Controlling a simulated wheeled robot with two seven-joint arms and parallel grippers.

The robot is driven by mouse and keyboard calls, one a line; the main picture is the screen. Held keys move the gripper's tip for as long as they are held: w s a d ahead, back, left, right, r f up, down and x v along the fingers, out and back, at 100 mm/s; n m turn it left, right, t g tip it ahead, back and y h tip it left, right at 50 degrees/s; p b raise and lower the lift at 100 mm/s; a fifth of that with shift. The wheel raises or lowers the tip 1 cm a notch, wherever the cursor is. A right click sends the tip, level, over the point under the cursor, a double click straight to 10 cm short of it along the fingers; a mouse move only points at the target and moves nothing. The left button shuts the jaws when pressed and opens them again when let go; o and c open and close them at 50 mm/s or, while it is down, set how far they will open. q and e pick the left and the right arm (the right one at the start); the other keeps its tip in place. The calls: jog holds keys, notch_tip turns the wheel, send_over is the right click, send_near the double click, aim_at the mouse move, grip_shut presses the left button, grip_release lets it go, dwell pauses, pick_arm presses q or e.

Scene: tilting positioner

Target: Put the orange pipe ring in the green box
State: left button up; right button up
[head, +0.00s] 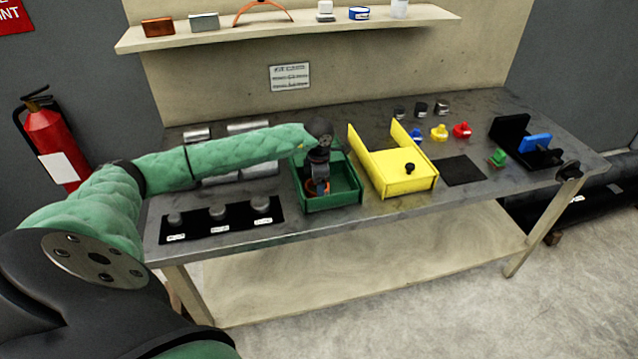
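The green box (346,201) is an open bin standing near the middle of the workbench. My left arm reaches in from the left, and its dark gripper (318,184) points down into the green box. An orange piece (324,188), which looks like the orange pipe ring, shows at the fingertips inside the box walls. The gripper partly covers it. I cannot tell whether the fingers still grip it or whether it touches the box floor. My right gripper is not in view.
A yellow open tray (419,184) stands just right of the green box. A black strip with several grey knobs (218,210) lies at the front left. Silver blocks lie behind my arm. Small coloured parts and a black-and-blue fixture (535,143) stand at the right.

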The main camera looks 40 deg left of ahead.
pick_arm(q)
jog(key=shift+f, duration=0.1)
jog(key=o, duration=1.2)
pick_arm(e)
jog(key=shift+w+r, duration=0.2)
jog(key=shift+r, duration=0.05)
pick_arm(q)
jog(key=shift+r, duration=0.4)
notch_tip(320, 180, up, 3)
jog(key=shift+b, duration=1.1)
notch_tip(320, 180, up, 8)
jog(key=b, duration=0.3)
jog(key=shift+r, duration=0.25)
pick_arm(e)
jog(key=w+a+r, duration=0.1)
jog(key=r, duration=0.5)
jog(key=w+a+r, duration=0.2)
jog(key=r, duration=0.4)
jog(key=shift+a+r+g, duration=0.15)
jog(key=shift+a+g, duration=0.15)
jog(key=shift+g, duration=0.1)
